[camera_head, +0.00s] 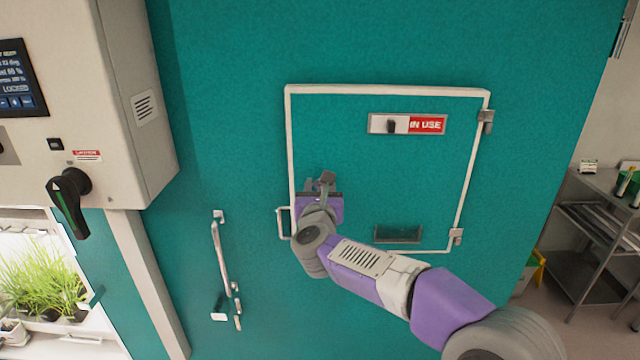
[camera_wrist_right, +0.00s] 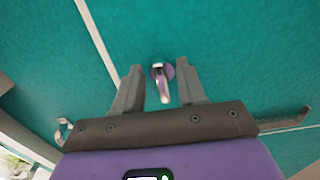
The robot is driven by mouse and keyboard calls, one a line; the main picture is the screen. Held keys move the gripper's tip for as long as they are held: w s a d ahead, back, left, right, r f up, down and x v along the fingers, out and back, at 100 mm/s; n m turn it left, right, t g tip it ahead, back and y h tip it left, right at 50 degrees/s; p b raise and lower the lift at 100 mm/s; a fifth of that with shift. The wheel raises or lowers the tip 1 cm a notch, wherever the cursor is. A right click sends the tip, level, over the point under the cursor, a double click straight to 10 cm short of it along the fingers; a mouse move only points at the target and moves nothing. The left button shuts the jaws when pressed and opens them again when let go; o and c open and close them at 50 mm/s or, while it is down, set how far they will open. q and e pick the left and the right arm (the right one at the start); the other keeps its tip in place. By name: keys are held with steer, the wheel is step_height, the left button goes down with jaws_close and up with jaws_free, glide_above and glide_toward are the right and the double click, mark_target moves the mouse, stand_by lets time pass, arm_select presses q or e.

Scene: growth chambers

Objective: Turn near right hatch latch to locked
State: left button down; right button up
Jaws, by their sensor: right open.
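The hatch (camera_head: 430,190) is a teal panel with a white frame on the teal wall. Its latch (camera_wrist_right: 162,84), a small shiny metal lever on a round base, shows in the right wrist view, pointing roughly down the picture. My right gripper (camera_head: 318,183) is in front of the hatch's left part. In the right wrist view its fingers (camera_wrist_right: 158,72) are open, one on each side of the latch, with gaps visible. In the head view the gripper largely covers the latch. My left gripper is not in view.
A slider sign reading IN USE (camera_head: 427,125) is at the hatch's upper right. A white handle (camera_head: 280,224) is at its left edge and a longer handle (camera_head: 217,255) further left. A white cabinet (camera_head: 125,60) with a black rotary handle (camera_head: 69,195) juts out at left.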

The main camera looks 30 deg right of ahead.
steer(key=shift+w+d, duration=0.2)
steer(key=shift+w, duration=0.1)
jaws_close()
